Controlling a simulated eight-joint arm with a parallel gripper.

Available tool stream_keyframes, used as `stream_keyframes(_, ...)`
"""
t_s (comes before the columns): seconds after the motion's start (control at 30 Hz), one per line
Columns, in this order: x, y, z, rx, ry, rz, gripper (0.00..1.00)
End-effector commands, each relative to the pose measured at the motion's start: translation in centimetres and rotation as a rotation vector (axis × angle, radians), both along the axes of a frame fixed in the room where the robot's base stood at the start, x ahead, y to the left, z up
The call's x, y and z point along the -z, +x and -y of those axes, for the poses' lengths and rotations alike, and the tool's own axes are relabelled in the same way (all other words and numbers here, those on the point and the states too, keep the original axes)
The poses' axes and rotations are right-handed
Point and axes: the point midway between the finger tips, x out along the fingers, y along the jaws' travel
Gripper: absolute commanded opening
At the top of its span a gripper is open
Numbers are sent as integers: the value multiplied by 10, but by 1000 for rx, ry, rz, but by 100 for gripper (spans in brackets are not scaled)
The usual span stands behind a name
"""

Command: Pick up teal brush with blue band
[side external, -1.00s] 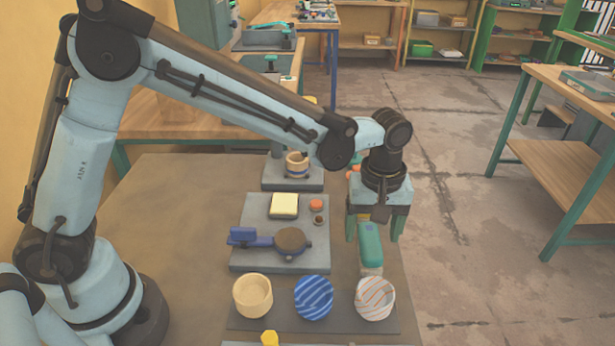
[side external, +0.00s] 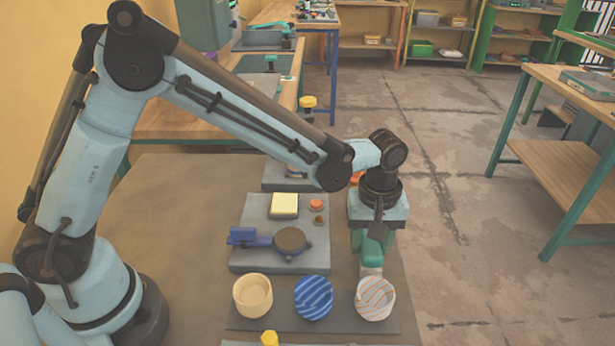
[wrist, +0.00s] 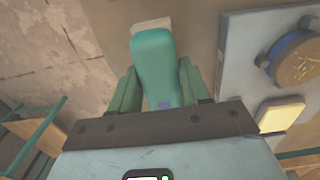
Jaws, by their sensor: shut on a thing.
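The teal brush (side external: 374,252) is at the right side of the work table, just behind the white bowl with orange stripes (side external: 375,297). Its pale end points toward that bowl. In the wrist view the teal brush (wrist: 154,62) runs up the middle, with a bit of its blue band (wrist: 165,105) showing low down. My gripper (side external: 373,244) is low over the brush and shut on its body, with one green finger on each side. In the wrist view my gripper (wrist: 158,80) hides the lower part of the brush.
A grey plate with a blue-handled press (side external: 290,240), a pale yellow block (side external: 284,205) and small orange and brown pieces lies left of my gripper. A plain wooden bowl (side external: 252,296) and a blue striped bowl (side external: 313,297) stand on a dark mat in front.

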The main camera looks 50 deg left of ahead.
Motion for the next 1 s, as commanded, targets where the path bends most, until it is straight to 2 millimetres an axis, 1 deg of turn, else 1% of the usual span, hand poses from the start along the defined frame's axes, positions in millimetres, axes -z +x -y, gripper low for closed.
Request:
stream_keyframes(0.2,-1,0,0,0,0,0,10)
stream_keyframes(0.33,-8,0,0,0,0,0,10)
stream_keyframes(0.47,-23,0,0,0,0,0,10)
stream_keyframes(0.57,-41,0,0,0,0,0,10)
stream_keyframes(0.8,-70,-41,30,6,0,0,10)
stream_keyframes(1.0,-92,-70,51,4,0,0,10)
